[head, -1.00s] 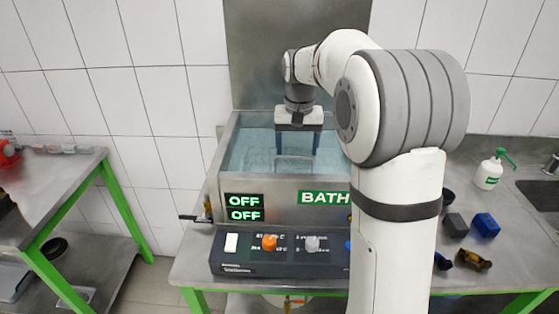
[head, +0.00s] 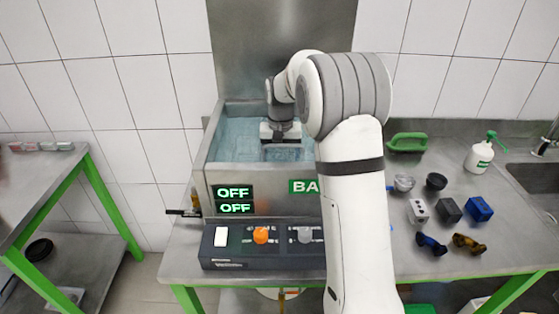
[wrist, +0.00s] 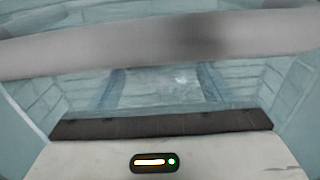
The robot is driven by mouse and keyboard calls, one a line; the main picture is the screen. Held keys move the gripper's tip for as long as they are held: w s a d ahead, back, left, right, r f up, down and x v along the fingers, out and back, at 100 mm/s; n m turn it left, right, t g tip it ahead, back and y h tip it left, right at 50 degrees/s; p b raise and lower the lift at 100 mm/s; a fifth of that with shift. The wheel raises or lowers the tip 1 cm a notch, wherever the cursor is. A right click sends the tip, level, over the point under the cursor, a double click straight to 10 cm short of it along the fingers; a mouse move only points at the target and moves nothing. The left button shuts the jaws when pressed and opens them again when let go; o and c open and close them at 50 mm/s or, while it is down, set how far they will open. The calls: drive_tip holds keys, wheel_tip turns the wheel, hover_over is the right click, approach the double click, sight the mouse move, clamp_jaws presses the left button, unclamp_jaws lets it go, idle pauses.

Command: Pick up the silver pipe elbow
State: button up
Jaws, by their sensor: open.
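I cannot make out a silver pipe elbow in either view. A blue elbow-shaped part (head: 431,244) and a brass one (head: 468,243) lie on the bench to the right of my arm. My gripper (head: 284,147) is open and low inside the water bath (head: 270,190), at a thin metal handle or bar. In the wrist view a blurred grey bar (wrist: 90,52) crosses close to the camera, with the pale blue bath interior behind it. No part shows clearly between the jaws. My arm hides part of the bench and the bath's right side.
A silver cup-like part (head: 404,182), a black one (head: 436,181), and silver (head: 419,210), black (head: 449,209) and blue blocks (head: 480,207) stand right of my arm. A control box (head: 262,247) sits in front.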

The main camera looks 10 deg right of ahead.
drive_tip(key=shift+c, duration=0.4)
drive_tip(key=c, duration=1.3)
drive_tip(key=shift+r, duration=0.1)
